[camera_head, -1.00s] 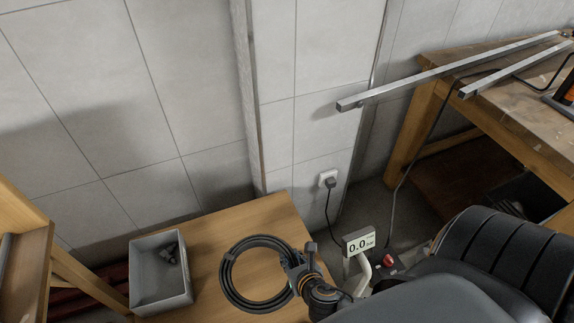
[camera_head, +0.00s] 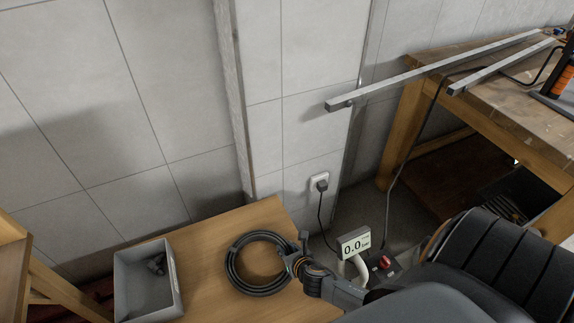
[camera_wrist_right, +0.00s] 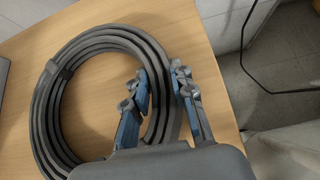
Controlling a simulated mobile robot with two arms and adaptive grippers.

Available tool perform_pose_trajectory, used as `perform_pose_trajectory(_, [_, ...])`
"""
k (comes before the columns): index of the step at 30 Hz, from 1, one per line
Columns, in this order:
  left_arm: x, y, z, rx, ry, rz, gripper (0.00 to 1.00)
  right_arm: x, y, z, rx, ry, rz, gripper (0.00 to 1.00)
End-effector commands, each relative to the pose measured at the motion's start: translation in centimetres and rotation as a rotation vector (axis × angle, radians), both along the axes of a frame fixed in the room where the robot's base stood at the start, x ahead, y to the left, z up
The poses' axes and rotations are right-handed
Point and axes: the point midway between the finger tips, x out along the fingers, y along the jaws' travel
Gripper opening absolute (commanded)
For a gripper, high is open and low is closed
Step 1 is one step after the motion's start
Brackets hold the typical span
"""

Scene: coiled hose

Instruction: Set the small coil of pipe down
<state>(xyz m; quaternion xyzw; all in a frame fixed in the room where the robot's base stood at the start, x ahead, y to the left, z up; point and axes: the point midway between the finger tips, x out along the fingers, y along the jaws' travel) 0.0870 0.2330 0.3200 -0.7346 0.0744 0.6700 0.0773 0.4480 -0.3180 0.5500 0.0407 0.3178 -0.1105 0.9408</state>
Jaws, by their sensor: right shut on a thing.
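The small coil of dark grey pipe (camera_head: 232,268) is a round ring of several turns over the wooden table (camera_head: 212,237). My right gripper (camera_head: 290,262) is shut on the coil's right side. In the right wrist view the coil (camera_wrist_right: 45,110) lies flat, parallel to the tabletop, and the gripper's blue-grey fingers (camera_wrist_right: 163,95) straddle its right-hand turns. I cannot tell whether the coil touches the table or hangs just above it. My left gripper is not in view.
A grey open bin (camera_head: 124,290) with small dark parts stands left of the coil. A workbench (camera_head: 480,105) holds metal bars (camera_head: 430,77). Bare tabletop lies around the coil.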

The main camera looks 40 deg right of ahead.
Motion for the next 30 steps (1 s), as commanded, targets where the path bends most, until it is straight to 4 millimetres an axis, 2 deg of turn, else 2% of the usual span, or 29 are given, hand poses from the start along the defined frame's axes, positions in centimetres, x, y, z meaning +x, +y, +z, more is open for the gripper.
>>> perform_pose_trajectory(8, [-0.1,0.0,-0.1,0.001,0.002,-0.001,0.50,0.1,0.0,-0.1,-0.001,-0.002,0.001,0.00])
perform_pose_trajectory(9, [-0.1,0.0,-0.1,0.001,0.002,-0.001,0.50,0.0,0.0,-0.1,-0.002,0.000,0.001,0.31])
perform_pose_trajectory(12, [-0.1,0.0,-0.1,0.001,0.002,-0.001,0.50,0.0,0.0,-0.1,-0.002,0.000,0.001,0.47])
perform_pose_trajectory(22, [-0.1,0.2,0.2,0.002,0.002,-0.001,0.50,0.0,0.0,0.2,-0.001,0.000,0.001,0.47])
perform_pose_trajectory(26, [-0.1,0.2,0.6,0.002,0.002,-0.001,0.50,-1.2,0.3,1.1,-0.003,0.001,0.003,0.47])
perform_pose_trajectory(30, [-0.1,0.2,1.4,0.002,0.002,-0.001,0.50,-3.5,0.8,2.9,-0.001,0.001,0.003,0.47])
